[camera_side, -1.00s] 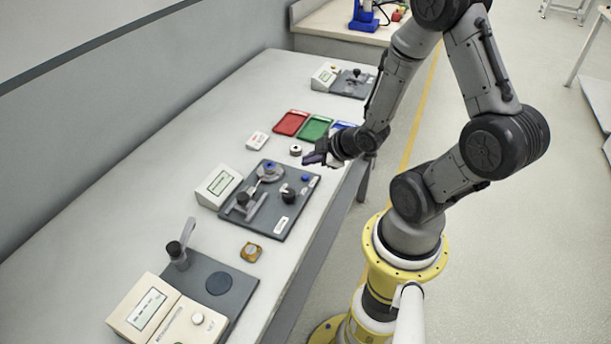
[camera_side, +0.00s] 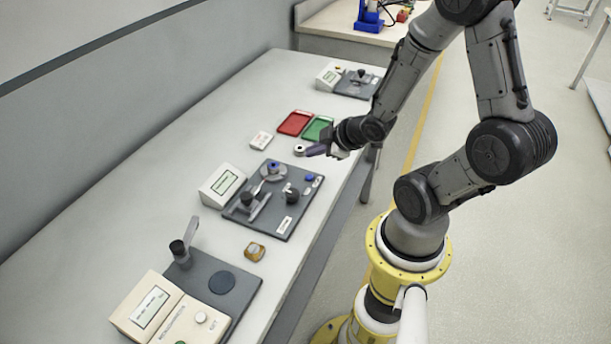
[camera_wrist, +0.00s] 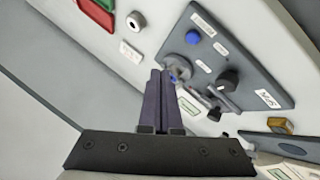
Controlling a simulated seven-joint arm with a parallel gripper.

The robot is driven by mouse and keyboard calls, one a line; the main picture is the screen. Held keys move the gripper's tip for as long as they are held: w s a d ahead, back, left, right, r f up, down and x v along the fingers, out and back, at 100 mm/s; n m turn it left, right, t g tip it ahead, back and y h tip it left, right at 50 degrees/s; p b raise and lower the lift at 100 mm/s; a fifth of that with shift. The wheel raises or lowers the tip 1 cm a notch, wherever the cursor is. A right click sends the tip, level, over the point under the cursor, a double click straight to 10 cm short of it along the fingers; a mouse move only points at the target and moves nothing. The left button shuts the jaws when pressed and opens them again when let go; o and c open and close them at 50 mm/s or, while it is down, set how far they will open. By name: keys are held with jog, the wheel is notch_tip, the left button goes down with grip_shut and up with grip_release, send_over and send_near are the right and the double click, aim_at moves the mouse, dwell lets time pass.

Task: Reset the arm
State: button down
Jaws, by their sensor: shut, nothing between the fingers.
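My gripper (camera_side: 318,150) is at the right edge of the bench, in front of the green tray and above the bench top. In the wrist view its two dark fingers (camera_wrist: 158,78) lie together, shut with nothing between them. The grey ring-track board (camera_side: 272,200) lies on the bench, left of and nearer the camera than the gripper. It carries a blue knob, a dark knob and a lever. In the wrist view the board (camera_wrist: 240,60) shows beyond and right of the fingers, partly hidden by them.
A red tray (camera_side: 295,123) and a green tray (camera_side: 318,128) lie near the gripper. A small white ring-shaped part (camera_side: 299,150) and a white box (camera_side: 261,140) are beside them. A brown block (camera_side: 254,251) and a second grey board (camera_side: 222,283) are nearer the camera.

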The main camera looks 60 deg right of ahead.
jog(key=w+a+r+t, duration=0.15)
jog(key=a+r, duration=0.25)
jog(key=r, duration=0.5)
jog(key=w+a+r+t, duration=0.1)
jog(key=w+a+r, duration=0.1)
jog(key=a+r, duration=0.5)
jog(key=s+a+m+g+y, duration=0.1)
jog(key=s+m+g, duration=0.1)
jog(key=s, duration=0.5)
jog(key=s+a+r+m+g+y, duration=0.1)
jog(key=s+a+m+g, duration=0.1)
jog(key=s, duration=0.5)
jog(key=shift+r+m+g+y, duration=0.15)
jog(key=shift+m+g+y, duration=0.25)
jog(key=shift+m+g, duration=0.4)
